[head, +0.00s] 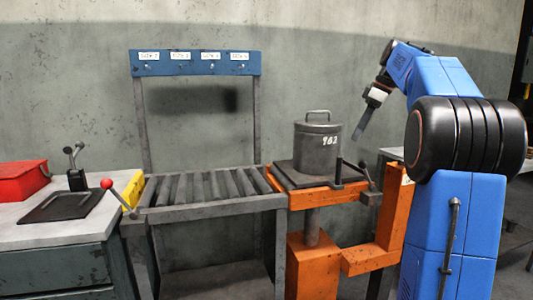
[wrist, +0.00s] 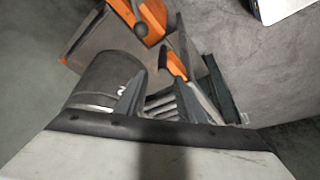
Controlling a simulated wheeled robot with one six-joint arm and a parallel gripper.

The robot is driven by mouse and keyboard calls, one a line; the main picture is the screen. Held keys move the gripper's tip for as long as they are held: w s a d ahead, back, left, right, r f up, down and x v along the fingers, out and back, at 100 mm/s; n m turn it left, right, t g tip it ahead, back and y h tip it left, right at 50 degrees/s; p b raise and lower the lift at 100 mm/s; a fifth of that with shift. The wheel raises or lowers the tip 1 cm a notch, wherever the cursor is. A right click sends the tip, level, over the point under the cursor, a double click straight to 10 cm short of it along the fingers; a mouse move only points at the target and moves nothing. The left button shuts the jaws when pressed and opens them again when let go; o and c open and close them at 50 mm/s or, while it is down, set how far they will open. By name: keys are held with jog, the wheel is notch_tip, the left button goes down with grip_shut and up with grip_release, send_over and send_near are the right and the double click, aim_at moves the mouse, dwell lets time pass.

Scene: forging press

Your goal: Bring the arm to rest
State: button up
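My gripper (head: 359,136) hangs in the air at the end of my raised blue arm, right of the grey lidded canister (head: 318,150) marked with digits. Its fingers point down and slightly left and touch nothing in the head view. In the wrist view the fingers (wrist: 165,70) look apart, with rollers visible between them, and nothing is held. The canister stands upright on a dark plate on the orange stand (head: 312,262); it also shows in the wrist view (wrist: 100,82), partly hidden by my gripper.
A roller rack (head: 205,190) with a blue labelled header (head: 195,63) stands left of the canister. A lever (head: 368,180) sticks up at the stand's right side.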

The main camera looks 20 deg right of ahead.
jog(key=shift+a, duration=0.1)
jog(key=s+a+f+m+h, duration=0.1)
jog(key=s+a+f+m, duration=0.1)
jog(key=s+a+f, duration=0.4)
jog(key=s+a+f+m, duration=0.1)
jog(key=s+a, duration=0.3)
jog(key=a, duration=0.3)
jog(key=s+a+f+m+h, duration=0.1)
jog(key=s+a+f+m, duration=0.1)
jog(key=s+a+f, duration=0.4)
jog(key=s+a+f+m, duration=0.1)
jog(key=s+a+f, duration=0.2)
jog(key=s+f, duration=0.3)
jog(key=s+a+f+m+t, duration=0.1)
jog(key=s+a+f, duration=0.1)
jog(key=s+f, duration=0.4)
jog(key=s+a+f+m+h, duration=0.1)
jog(key=s+a+f, duration=0.2)
jog(key=s+f, duration=0.3)
jog(key=shift+a+f+m+t, duration=0.3)
jog(key=shift+a+f, duration=0.05)
jog(key=shift+f, duration=0.2)
